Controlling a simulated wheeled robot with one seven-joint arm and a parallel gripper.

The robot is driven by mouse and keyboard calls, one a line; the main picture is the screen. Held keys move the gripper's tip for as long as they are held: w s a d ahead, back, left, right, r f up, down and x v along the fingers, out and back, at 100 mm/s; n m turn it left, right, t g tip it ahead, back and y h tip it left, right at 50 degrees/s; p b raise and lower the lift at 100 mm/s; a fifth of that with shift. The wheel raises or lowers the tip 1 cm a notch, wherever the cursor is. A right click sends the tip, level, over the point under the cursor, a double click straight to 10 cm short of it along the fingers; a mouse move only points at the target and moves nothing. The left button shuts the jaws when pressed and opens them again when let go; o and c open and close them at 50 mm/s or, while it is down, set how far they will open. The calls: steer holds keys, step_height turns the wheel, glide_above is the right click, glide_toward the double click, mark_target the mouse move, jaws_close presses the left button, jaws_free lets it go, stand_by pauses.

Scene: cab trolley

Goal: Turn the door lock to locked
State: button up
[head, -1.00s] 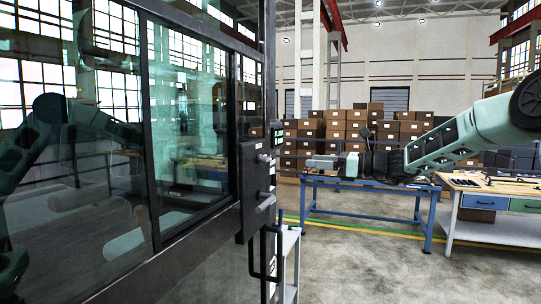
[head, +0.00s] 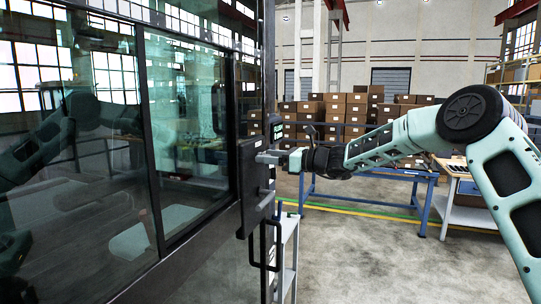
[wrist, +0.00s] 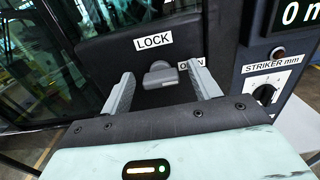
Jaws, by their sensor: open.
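The door lock knob (wrist: 160,74) is a grey turn piece on a dark lock plate (wrist: 110,50) in the wrist view. A LOCK label (wrist: 153,42) is above it and an OPEN label (wrist: 180,80) is to its right, partly covered by a finger. The knob's grip points right, toward the OPEN label. My gripper (wrist: 160,88) is open, with one finger on each side of the knob, seemingly not touching it. In the head view my gripper (head: 272,157) is at the upper part of the dark lock box (head: 247,190) on the door edge.
The glazed door (head: 185,130) fills the left. A black door handle (head: 268,250) hangs below the lock box. In the wrist view a STRIKER dial (wrist: 264,94) is to the right. A blue workbench (head: 370,190) and stacked boxes (head: 345,110) stand behind.

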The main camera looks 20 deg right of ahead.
steer(key=c, duration=1)
